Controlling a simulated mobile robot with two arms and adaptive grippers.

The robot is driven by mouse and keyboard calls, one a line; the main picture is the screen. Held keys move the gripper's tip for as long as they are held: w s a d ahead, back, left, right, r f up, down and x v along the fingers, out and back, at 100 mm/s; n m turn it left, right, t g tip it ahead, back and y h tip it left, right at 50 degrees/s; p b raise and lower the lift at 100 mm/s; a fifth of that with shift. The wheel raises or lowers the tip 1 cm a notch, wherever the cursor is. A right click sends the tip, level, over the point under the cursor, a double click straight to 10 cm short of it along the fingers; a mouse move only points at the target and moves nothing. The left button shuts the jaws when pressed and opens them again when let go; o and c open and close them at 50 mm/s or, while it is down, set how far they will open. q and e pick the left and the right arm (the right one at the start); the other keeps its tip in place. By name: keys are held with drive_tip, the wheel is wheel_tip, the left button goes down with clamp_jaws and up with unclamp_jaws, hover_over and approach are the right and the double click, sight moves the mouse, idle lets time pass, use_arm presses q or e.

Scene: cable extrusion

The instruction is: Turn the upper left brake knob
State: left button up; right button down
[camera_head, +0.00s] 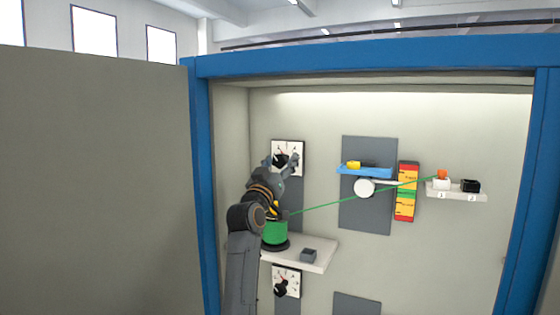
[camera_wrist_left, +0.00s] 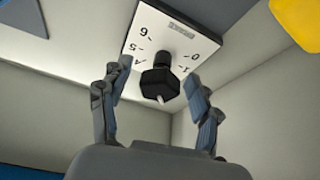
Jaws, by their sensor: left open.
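The upper left brake knob (camera_wrist_left: 160,82) is black with a white pointer mark. It sits on a white dial plate (camera_wrist_left: 165,32) with numbers around it. In the head view the dial plate (camera_head: 297,147) is on the back wall, and my gripper partly hides the knob. My left gripper (camera_head: 281,160) is open in front of the knob. In the left wrist view its two fingers (camera_wrist_left: 155,98) stand on either side of the knob, with gaps showing on both sides. My right gripper is not in view.
Below my left arm a green spool (camera_head: 275,232) stands on a white shelf (camera_head: 310,264) with a small grey block (camera_head: 308,255). A green cable (camera_head: 340,202) runs right past a white roller (camera_head: 364,187). A second dial (camera_head: 292,275) sits lower. Blue frame posts (camera_head: 203,200) edge the cabinet.

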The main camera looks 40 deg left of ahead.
use_arm(q)
drive_tip(key=shift+c, duration=1)
drive_tip(key=c, duration=1)
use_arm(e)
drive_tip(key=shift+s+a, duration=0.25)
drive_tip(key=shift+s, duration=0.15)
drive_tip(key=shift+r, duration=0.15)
